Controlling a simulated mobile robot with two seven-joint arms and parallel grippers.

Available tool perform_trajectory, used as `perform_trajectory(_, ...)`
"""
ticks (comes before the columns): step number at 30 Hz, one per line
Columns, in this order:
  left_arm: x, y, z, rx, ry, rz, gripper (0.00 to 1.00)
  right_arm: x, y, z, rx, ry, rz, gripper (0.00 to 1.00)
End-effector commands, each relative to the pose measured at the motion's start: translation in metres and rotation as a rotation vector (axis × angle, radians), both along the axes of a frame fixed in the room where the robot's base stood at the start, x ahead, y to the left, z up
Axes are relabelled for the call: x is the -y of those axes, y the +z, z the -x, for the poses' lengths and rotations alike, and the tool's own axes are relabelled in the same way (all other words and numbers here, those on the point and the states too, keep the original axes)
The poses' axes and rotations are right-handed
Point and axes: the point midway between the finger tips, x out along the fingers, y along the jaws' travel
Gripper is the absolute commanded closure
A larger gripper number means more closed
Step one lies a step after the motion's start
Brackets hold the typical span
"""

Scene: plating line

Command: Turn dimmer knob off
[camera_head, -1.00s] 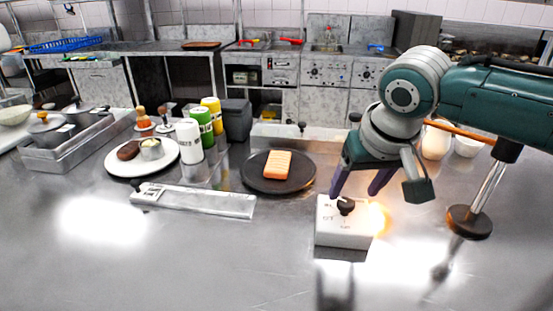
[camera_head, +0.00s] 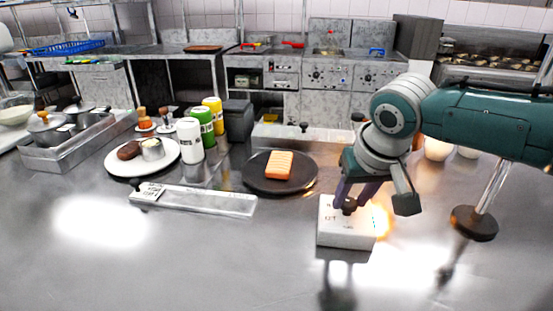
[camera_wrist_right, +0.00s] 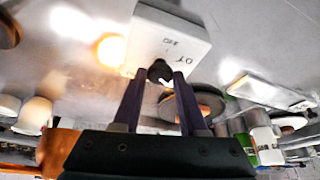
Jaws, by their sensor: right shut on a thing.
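The dimmer is a white box (camera_head: 345,232) on the steel counter, with a black knob (camera_head: 349,206) on its top. A warm orange glow shows at its right side in the head view. My right gripper (camera_head: 352,202) is down at the box, shut on the knob. In the right wrist view the two purple fingers (camera_wrist_right: 160,78) stand on either side of the knob (camera_wrist_right: 160,70), with the white box (camera_wrist_right: 168,35) beyond. The knob's pointer is hard to make out. My left gripper is not in view.
A dark plate (camera_head: 256,181) with an orange piece of food stands left of the box. A steel rail (camera_head: 205,201) lies further left. A lamp stand with a round black base (camera_head: 474,222) stands to the right. The front counter is clear.

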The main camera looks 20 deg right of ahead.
Motion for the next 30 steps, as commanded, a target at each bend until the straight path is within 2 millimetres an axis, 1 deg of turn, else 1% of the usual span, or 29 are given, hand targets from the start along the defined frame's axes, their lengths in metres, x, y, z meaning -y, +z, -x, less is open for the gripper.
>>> perform_trajectory(1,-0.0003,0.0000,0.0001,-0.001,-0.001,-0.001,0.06,0.0001,0.0000,0.0001,0.000,0.000,0.000,0.71)
perform_trajectory(9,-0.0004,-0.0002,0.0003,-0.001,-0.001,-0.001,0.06,0.0001,0.0000,0.0001,0.000,0.000,0.000,1.00)
perform_trajectory(20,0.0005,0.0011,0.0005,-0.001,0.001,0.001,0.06,0.0003,0.0003,0.0003,-0.002,0.020,-0.001,1.00)
perform_trajectory(26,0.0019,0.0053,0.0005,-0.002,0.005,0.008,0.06,0.0012,0.0005,0.0010,-0.004,0.104,-0.002,1.00)
perform_trajectory(30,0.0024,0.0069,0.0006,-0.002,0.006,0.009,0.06,0.0024,0.0000,0.0010,-0.002,0.205,-0.002,1.00)
